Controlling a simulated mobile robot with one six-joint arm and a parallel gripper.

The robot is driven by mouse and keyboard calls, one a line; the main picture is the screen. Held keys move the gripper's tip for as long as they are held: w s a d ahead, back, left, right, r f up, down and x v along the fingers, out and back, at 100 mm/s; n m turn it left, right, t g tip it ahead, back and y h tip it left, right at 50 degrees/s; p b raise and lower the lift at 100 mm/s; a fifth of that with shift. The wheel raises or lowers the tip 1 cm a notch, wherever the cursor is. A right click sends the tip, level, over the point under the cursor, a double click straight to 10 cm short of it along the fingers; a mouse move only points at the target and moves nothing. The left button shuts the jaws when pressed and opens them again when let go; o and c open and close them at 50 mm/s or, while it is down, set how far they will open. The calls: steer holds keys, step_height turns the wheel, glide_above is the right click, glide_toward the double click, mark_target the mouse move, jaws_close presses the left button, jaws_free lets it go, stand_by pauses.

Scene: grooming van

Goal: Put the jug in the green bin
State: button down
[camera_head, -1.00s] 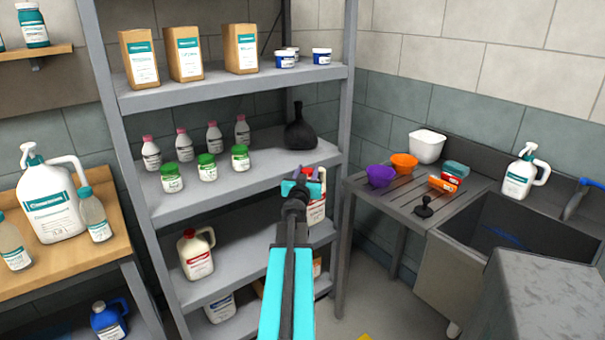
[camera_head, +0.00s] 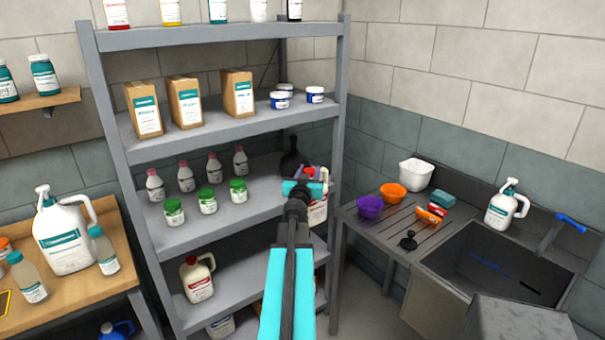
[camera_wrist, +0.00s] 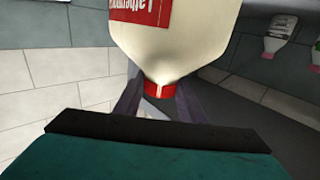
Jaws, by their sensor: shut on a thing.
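My gripper (camera_head: 308,178) is shut on a cream jug (camera_head: 318,208) with a red cap and a red label. In the head view the jug shows just right of my gripper, in front of the shelf rack's right side, partly hidden by my arm. In the wrist view the jug (camera_wrist: 180,38) appears upside down, its red cap (camera_wrist: 160,90) between the fingers of my gripper (camera_wrist: 158,100). A similar cream jug (camera_head: 198,280) with a red label stands on a lower shelf. No green bin is in view.
The grey rack (camera_head: 215,135) holds bags, jars and bottles. To the right are bowls (camera_head: 393,193), a white tub (camera_head: 416,173) and the sink (camera_head: 490,265). A wooden table with bottles (camera_head: 66,235) is at left.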

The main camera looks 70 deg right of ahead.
steer(key=r+p, duration=0.2)
steer(key=r, duration=0.1)
steer(key=s+r+p, duration=0.1)
steer(key=r+p, duration=0.2)
steer(key=shift+s+a+r, duration=0.1)
steer(key=shift+s+r, duration=0.1)
steer(key=shift+r, duration=0.2)
steer(key=shift+w, duration=0.1)
